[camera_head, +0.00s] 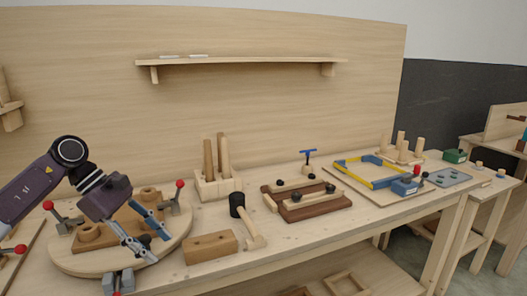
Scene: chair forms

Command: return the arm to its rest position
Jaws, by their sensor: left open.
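My left arm comes in from the left, purple and black. Its left gripper (157,246) is over the round wooden board (185,222) at the left of the bench. Its fingers point down and to the right, spread apart, with nothing seen between them. The gripper hides part of the board and of the wooden form on it (90,232). Whether the fingertips touch the board I cannot tell. My right gripper is not in view.
Red-knobbed clamps (178,196) stand around the board. To its right are a wooden block (210,247), a mallet (238,206), a holder with upright handles (217,185), a brown jig (315,206) and a blue-yellow frame (345,174). A shelf (240,62) hangs above the bench.

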